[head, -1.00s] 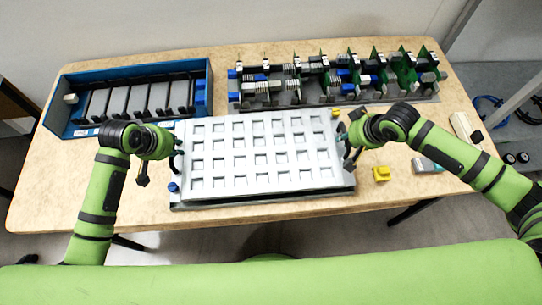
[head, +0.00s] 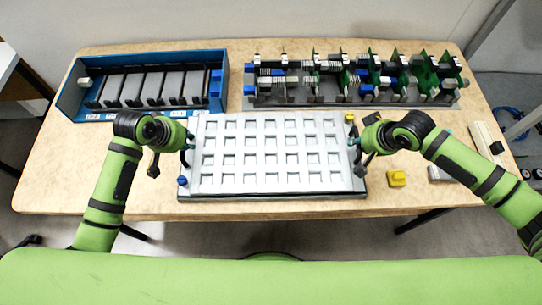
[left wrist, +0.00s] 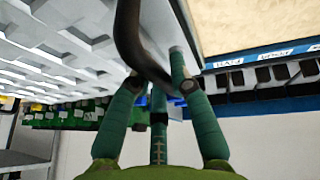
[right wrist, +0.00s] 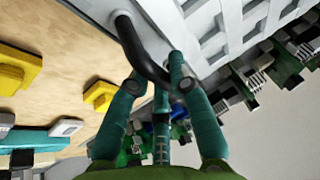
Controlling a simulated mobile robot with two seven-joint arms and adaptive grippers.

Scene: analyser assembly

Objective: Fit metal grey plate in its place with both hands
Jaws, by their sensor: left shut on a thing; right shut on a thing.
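The metal grey plate (head: 270,187), pale with a grid of square openings, is at the front middle of the table in the head view. It lies over a dark base (head: 272,196) showing along its front edge; I cannot tell whether it rests fully on it. My left gripper (head: 189,147) is shut on the dark curved handle at the plate's left side. That handle (left wrist: 130,35) also shows in the left wrist view. My right gripper (head: 357,144) is shut on the right handle, seen in the right wrist view (right wrist: 135,45).
A blue tray (head: 68,100) with dark dividers stands at the back left. A rack of boards and connectors (head: 350,101) stands at the back right. A yellow block (head: 397,179) lies right of the plate. A blue knob (head: 183,181) and a yellow knob (head: 349,118) sit at the base's corners.

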